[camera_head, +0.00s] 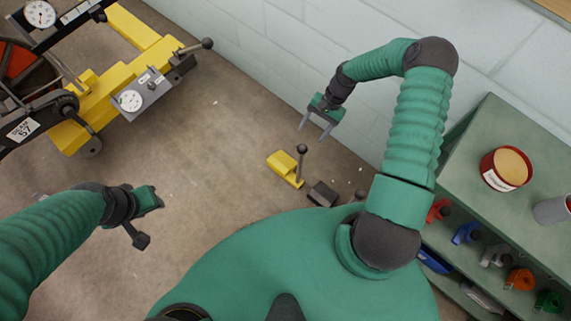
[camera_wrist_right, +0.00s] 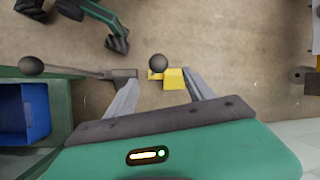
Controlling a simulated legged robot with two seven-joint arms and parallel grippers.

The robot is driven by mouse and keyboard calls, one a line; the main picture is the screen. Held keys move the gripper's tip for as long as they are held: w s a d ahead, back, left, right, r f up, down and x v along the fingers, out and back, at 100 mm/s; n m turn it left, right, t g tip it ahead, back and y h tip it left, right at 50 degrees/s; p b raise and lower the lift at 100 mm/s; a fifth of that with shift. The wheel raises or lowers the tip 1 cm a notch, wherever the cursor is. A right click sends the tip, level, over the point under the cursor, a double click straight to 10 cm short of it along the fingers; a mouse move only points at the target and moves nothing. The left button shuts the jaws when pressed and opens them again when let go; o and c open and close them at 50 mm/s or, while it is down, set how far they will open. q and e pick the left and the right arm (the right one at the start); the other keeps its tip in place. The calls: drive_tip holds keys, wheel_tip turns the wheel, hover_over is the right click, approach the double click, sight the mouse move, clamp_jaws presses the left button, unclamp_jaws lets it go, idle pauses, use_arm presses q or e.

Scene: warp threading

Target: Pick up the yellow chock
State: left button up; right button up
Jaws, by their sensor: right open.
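The yellow chock (camera_head: 285,169) lies on the concrete floor in the middle of the head view, with a dark ball-topped handle (camera_head: 302,149) rising from it. My right gripper (camera_head: 314,129) is open and empty, with its two grey fingers pointing down, above and just beyond the chock toward the wall. In the right wrist view the chock (camera_wrist_right: 174,79) appears between the fingertips, apart from the gripper. The ball partly covers it there. My left gripper (camera_head: 145,220) hangs at the left, away from the chock; its jaws are unclear.
A dark block (camera_head: 322,193) with a ball-ended rod lies close to the chock. A green shelf unit (camera_head: 479,138) with a red tin (camera_head: 506,169) stands at the right. Yellow machinery (camera_head: 100,104) stands at upper left, and a pale block wall (camera_head: 270,50) runs behind. Floor left of the chock is clear.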

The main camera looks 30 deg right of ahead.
sight(305, 145)
drive_tip(key=x, duration=0.4)
drive_tip(key=shift+s+d+b, duration=0.1)
drive_tip(key=shift+b, duration=0.3)
drive_tip(key=shift+s+f, duration=0.1)
drive_tip(key=shift+f, duration=0.35)
drive_tip(key=b+x, duration=0.2)
drive_tip(key=x, duration=0.3)
drive_tip(key=shift+a+f, duration=0.2)
drive_tip(key=shift+a, duration=0.1)
drive_tip(key=shift+d, duration=0.15)
drive_tip(key=c, duration=0.5)
clamp_jaws()
drive_tip(key=shift+r, duration=0.1)
